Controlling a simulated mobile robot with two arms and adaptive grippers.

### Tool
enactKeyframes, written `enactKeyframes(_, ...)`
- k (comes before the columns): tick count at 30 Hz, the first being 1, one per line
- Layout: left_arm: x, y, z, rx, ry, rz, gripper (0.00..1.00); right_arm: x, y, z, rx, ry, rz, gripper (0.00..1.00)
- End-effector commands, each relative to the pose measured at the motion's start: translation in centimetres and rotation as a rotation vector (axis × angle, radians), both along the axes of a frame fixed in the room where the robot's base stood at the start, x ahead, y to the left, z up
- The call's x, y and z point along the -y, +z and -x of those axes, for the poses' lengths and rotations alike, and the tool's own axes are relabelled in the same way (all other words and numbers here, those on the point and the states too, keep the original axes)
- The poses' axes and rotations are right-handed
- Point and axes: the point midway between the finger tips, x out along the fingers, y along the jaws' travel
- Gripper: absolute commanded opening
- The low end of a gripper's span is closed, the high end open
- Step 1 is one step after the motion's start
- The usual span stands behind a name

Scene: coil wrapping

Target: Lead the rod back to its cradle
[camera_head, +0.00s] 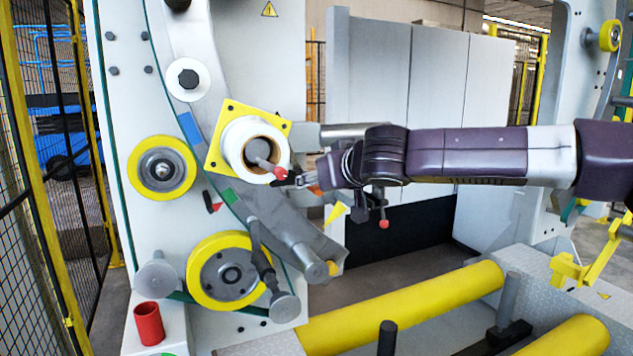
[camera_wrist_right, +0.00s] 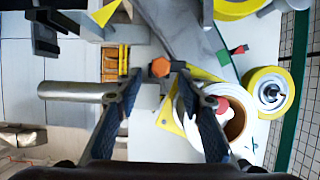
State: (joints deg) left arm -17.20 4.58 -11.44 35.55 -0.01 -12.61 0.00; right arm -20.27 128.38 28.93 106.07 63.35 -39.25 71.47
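My right gripper (camera_head: 303,180) reaches in from the right, in front of the machine's curved grey arm. In the right wrist view its two fingers (camera_wrist_right: 160,75) are spread apart with nothing held between them. A short grey rod with a red tip (camera_head: 279,173) sticks out of the core of a white roll (camera_head: 239,139) on a yellow square plate. The red tip shows beside one finger in the wrist view (camera_wrist_right: 221,105), outside the gap. I cannot tell whether they touch. I cannot tell which part is the cradle. My left gripper is out of view.
An orange hexagonal part (camera_wrist_right: 160,67) appears between the fingertips in the wrist view. A thick grey cylinder (camera_head: 345,133) juts out above the gripper. Yellow rollers (camera_head: 400,305) lie below. A red cup (camera_head: 149,324) stands at lower left. Wire fencing runs along the left.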

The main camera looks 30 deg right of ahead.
Motion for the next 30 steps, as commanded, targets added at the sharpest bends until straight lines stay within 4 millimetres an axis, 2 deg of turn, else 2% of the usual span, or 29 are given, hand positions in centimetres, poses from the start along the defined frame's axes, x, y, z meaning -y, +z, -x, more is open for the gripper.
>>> enactKeyframes(7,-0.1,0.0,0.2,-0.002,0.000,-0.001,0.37,0.0,0.0,0.2,-0.002,0.000,-0.001,0.36)
enactKeyframes(11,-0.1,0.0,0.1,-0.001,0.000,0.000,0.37,-0.1,0.5,1.1,0.000,0.001,-0.001,0.36)
enactKeyframes(24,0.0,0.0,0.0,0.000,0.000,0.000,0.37,-0.9,3.3,7.8,0.004,0.001,-0.002,0.36)
enactKeyframes(30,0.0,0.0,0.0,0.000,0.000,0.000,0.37,-1.2,4.2,10.0,0.002,0.001,-0.001,0.36)
